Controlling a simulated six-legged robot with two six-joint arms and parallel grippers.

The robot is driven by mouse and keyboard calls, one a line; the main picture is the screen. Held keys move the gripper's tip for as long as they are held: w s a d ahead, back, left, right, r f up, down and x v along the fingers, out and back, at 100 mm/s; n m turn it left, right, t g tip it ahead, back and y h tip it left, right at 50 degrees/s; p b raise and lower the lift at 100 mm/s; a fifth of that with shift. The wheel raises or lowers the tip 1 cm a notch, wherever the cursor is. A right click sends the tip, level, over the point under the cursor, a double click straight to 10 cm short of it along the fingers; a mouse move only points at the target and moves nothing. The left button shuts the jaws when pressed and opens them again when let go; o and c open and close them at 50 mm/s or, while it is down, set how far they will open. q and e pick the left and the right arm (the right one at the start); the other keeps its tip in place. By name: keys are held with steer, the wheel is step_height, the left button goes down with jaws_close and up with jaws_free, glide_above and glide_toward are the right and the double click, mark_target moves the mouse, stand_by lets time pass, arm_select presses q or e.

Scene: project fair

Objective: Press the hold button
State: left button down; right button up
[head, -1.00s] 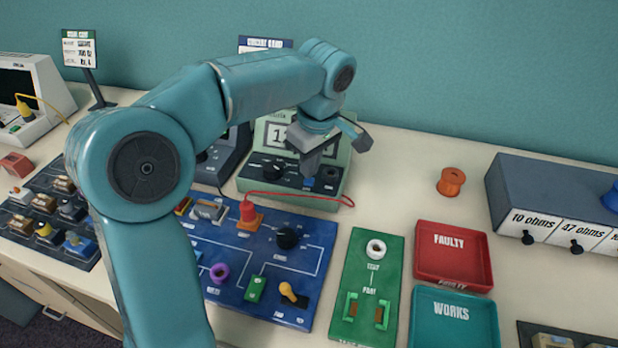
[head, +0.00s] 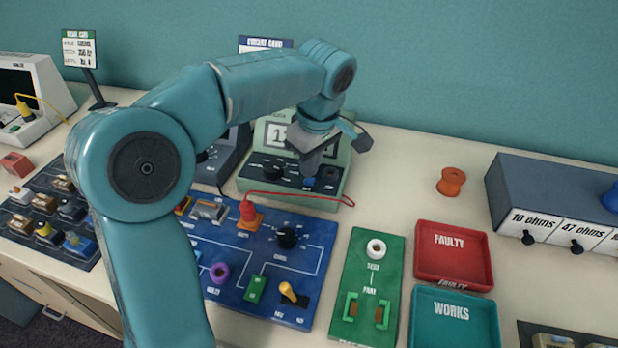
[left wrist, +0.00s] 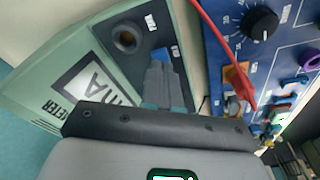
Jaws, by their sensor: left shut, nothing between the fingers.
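The green meter (head: 337,185) stands at the back of the table, with a dark front panel. A small blue button (head: 309,183), which looks like the hold button, sits on that panel between a black knob and a round socket. My left gripper (head: 311,172) is shut and empty, its fingertips pointing down right at the blue button. I cannot tell whether they touch it. In the left wrist view the shut fingers (left wrist: 161,75) reach over the meter's dark panel (left wrist: 145,48) and hide most of the button. My right gripper is out of view.
A red lead (head: 300,194) runs across the meter's front to the blue circuit board (head: 320,235). An orange spool (head: 451,182) lies to the right. A red tray (head: 453,262) and a teal tray (head: 425,320) stand at the front right.

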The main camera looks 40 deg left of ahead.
arm_select(q)
steer(key=shift+f+b, duration=0.55)
steer(key=shift+f, duration=0.2)
stand_by(0.4)
steer(key=shift+r, duration=0.1)
step_height(320, 180, up, 10)
steer(key=p, duration=0.9)
stand_by(0.3)
steer(key=shift+s, duration=0.1)
